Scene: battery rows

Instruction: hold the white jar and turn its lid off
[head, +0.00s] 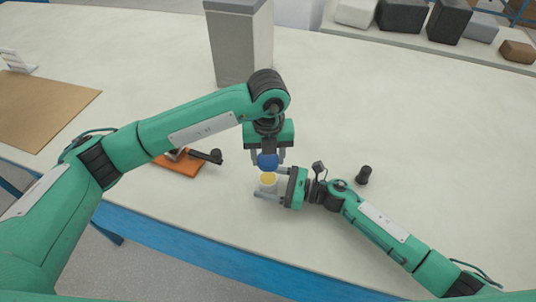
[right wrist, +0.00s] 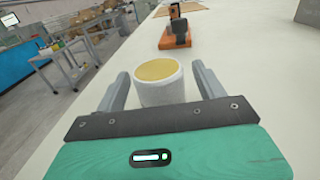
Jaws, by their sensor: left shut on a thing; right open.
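The white jar (head: 268,182) stands upright near the front of the table, its uncovered top showing yellow. It also shows in the right wrist view (right wrist: 162,92), with small gaps to both fingers. The blue lid (head: 268,163) is off the jar, just above it in the head view. My left gripper (head: 268,157) points down and is shut on the lid. My right gripper (head: 270,184) is open, with its fingers on either side of the jar. The jar's lower part is partly hidden by a finger in the head view.
An orange block with a black-handled tool (head: 180,164) lies left of the jar. A small black object (head: 364,175) stands to the right. A tall grey box (head: 238,50) and a brown board (head: 40,105) are farther back. The table's right middle is clear.

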